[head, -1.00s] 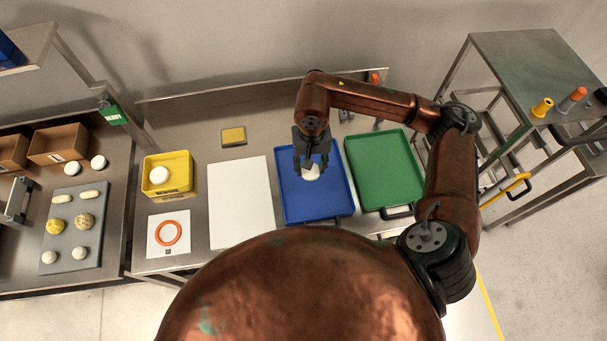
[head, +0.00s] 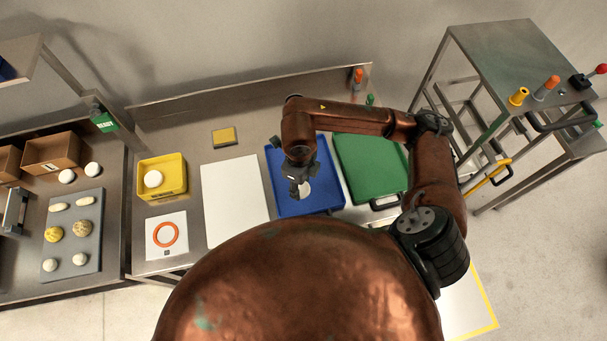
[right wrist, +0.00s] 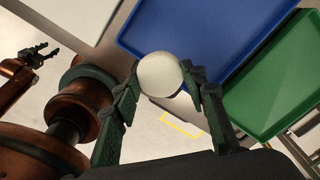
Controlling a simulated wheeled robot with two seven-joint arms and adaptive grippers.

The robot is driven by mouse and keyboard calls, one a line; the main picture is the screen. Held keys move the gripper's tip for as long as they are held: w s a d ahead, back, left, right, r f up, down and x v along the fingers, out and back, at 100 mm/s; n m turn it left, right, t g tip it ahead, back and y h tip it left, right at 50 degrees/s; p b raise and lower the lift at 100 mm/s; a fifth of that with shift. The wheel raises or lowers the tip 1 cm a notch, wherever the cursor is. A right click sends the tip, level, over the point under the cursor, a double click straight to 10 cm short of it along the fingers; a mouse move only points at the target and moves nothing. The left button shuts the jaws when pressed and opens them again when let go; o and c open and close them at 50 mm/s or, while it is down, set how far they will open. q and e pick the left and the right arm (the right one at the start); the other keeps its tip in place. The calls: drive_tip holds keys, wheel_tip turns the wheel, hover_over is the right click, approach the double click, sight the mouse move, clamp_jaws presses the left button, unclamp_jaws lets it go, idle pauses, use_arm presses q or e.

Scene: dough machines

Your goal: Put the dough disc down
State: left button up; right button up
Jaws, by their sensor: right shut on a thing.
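The white round dough disc (head: 306,189) is in my right gripper (head: 302,188), over the blue tray (head: 327,193). In the right wrist view the dough disc (right wrist: 160,74) sits between the two fingertips, with a finger on each side. Its lower edge overlaps the near edge of the blue tray (right wrist: 205,35) in that view. I cannot tell how high it is above the tray. My left gripper (right wrist: 43,54) shows at the left of the right wrist view, with its fingers apart and empty; it is not in the head view.
A green tray (head: 370,165) stands right of the blue one, a white board (head: 235,203) left of it. A yellow bin (head: 163,188) holds a white piece. An orange ring mark (head: 166,235) is on a white square. A steel cart stands at the right.

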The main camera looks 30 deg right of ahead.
drive_tip(key=m, duration=0.3)
drive_tip(key=shift+s+a, duration=0.15)
drive_tip(key=shift+s, duration=0.2)
drive_tip(key=shift+w+d+f, duration=0.1)
drive_tip(key=shift+w+d, duration=0.1)
drive_tip(key=w+d+f+p, duration=0.1)
drive_tip(key=w+d+f, duration=0.3)
drive_tip(key=w+d+f+p, duration=0.1)
drive_tip(key=w+d+f, duration=0.3)
drive_tip(key=shift+w+d+f+p, duration=0.15)
drive_tip(key=shift+w+d+p, duration=0.05)
drive_tip(key=shift+d+p, duration=0.15)
drive_tip(key=shift+w+d+f, duration=0.4)
drive_tip(key=shift+f, duration=0.25)
wheel_tip(320, 180, down, 3)
drive_tip(key=shift+p, duration=0.6)
drive_tip(key=shift+f, duration=0.3)
drive_tip(key=o, duration=1.1)
drive_tip(key=shift+r, duration=0.1)
drive_tip(key=shift+o, duration=0.2)
